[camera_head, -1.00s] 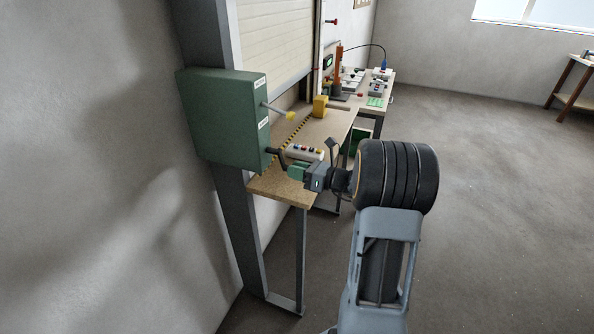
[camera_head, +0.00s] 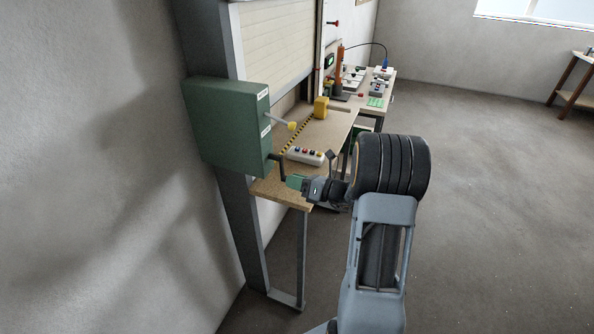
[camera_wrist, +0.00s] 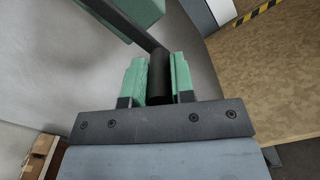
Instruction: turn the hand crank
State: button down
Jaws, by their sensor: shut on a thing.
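The hand crank (camera_head: 280,164) is a black bent arm on the right side of the green gearbox (camera_head: 229,125), at the left of the bench. In the wrist view, its black grip (camera_wrist: 159,78) sits between the two green finger pads of my gripper (camera_wrist: 160,85). The crank arm (camera_wrist: 128,24) runs up and left from the grip toward the green box. In the head view my gripper (camera_head: 297,182) is shut on the grip, over the near edge of the bench. The far end of the grip is hidden between the fingers.
The wooden bench (camera_head: 268,187) holds a control box with coloured buttons (camera_head: 305,155) and a yellow block (camera_head: 321,107). A yellow-tipped lever (camera_head: 281,123) sticks out of the gearbox above the crank. A shutter (camera_head: 275,45) stands behind. Open floor lies to the right.

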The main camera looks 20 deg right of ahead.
jog(key=shift+s+a+r+m+p, duration=0.1)
jog(key=shift+s+a+m+p, duration=0.3)
jog(key=shift+m+p, duration=0.5)
jog(key=shift+s+a+m+p, duration=0.3)
jog(key=shift+a+m+p, duration=0.05)
jog(key=shift+m+p, duration=0.5)
jog(key=c, duration=1)
grip_release()
jog(key=shift+o, duration=0.2)
jog(key=b+v, duration=0.2)
jog(key=v, duration=1.2)
jog(key=shift+a, duration=0.1)
